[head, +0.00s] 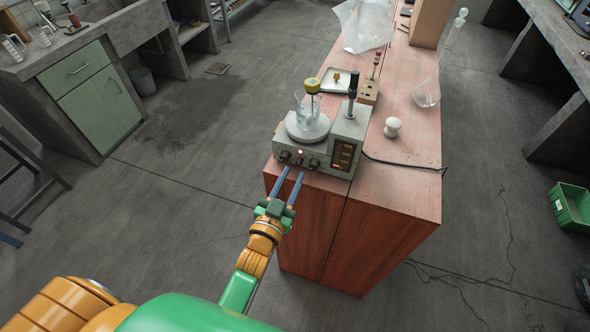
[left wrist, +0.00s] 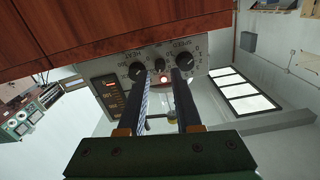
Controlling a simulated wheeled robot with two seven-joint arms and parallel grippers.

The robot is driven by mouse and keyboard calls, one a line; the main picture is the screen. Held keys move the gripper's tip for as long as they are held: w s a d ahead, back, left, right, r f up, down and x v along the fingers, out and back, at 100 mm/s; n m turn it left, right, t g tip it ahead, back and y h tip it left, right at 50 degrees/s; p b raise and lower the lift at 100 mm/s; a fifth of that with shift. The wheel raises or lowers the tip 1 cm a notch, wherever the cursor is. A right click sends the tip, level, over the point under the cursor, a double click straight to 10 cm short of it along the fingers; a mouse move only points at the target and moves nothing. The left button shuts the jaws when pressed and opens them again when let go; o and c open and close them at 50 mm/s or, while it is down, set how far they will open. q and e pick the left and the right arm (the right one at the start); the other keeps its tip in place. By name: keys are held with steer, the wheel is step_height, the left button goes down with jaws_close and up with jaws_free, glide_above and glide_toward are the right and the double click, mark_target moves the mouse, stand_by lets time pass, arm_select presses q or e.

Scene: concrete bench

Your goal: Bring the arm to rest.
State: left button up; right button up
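My left gripper (head: 291,173) is open and empty, its two blue-grey fingers apart. It reaches toward the front panel of a grey hotplate stirrer (head: 350,126) at the near end of the bench. In the left wrist view the gripper (left wrist: 163,74) shows the stirrer's panel (left wrist: 122,70) upside down beyond the fingers. Black knobs and a lit red lamp (left wrist: 163,79) show around and between the fingertips. I cannot tell whether a fingertip touches the panel. My right gripper is not in view.
A glass beaker (head: 308,112) stands on the stirrer's round plate. A white knob-shaped object (head: 392,127), a black cable (head: 400,163) and a tall glass flask (head: 427,94) are to its right on the red-brown bench top (head: 410,180). Open floor (head: 190,170) lies left of the bench.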

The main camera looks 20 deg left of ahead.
arm_select(q)
steer(key=s, duration=0.4)
steer(key=shift+s, duration=0.15)
steer(key=s+d+f+g, duration=0.1)
steer(key=s+f+g, duration=0.35)
steer(key=f, duration=0.75)
steer(key=s+f+g, duration=0.4)
steer(key=s+f, duration=0.2)
steer(key=f, duration=0.6)
steer(key=s+a+f+g, duration=0.3)
steer(key=s+f+g, duration=0.1)
steer(key=s, duration=0.6)
steer(key=s+a+f+g, duration=0.3)
steer(key=s+f, duration=0.4)
steer(key=s, duration=0.4)
steer(key=shift+m+g+y, duration=0.3)
steer(key=shift+g, duration=0.45)
